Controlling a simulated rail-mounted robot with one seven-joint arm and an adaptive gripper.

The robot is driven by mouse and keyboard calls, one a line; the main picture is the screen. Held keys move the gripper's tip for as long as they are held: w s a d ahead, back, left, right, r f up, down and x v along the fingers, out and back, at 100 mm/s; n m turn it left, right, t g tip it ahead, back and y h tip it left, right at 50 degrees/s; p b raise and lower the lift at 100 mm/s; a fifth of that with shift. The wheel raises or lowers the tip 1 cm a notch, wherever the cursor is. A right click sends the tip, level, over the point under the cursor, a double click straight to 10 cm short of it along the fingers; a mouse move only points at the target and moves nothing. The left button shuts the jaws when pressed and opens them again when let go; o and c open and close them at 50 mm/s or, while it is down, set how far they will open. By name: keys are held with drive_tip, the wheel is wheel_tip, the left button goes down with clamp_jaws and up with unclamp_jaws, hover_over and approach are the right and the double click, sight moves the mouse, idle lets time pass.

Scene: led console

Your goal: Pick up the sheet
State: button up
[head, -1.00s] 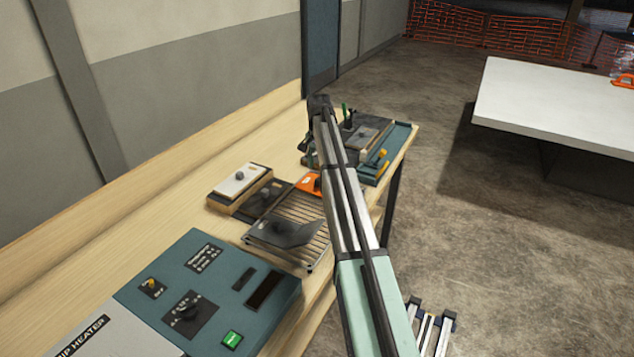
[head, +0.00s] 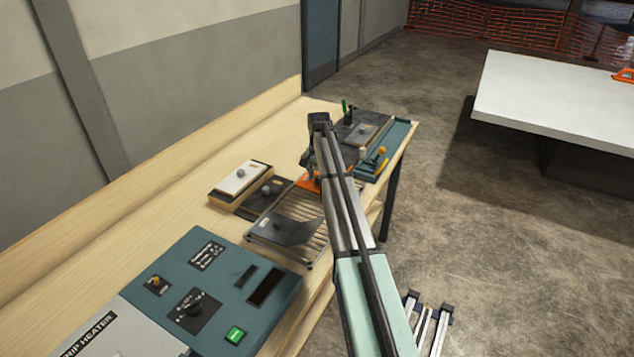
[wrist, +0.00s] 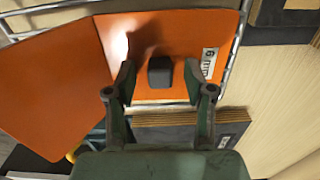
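The orange sheet (wrist: 55,85) fills the upper left of the wrist view as two orange areas. The right area carries a white label and a dark knob (wrist: 160,73). In the head view a small part of the orange shows (head: 309,183), mostly covered by my arm. My gripper (wrist: 159,82) is open, with one finger on each side of the knob and a gap on both sides. I cannot tell its exact height above the surface. In the head view the gripper is largely hidden by my arm.
A wire rack (head: 307,236) with a dark plate (head: 284,230) lies in front. A white-topped block (head: 240,178) is left, and a teal heater console (head: 220,270) is nearer. A dark jig with a teal edge (head: 399,138) stands behind. Bare bench (head: 150,215) lies left.

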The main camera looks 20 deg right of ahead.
clamp_jaws()
drive_tip(key=shift+r, duration=0.1)
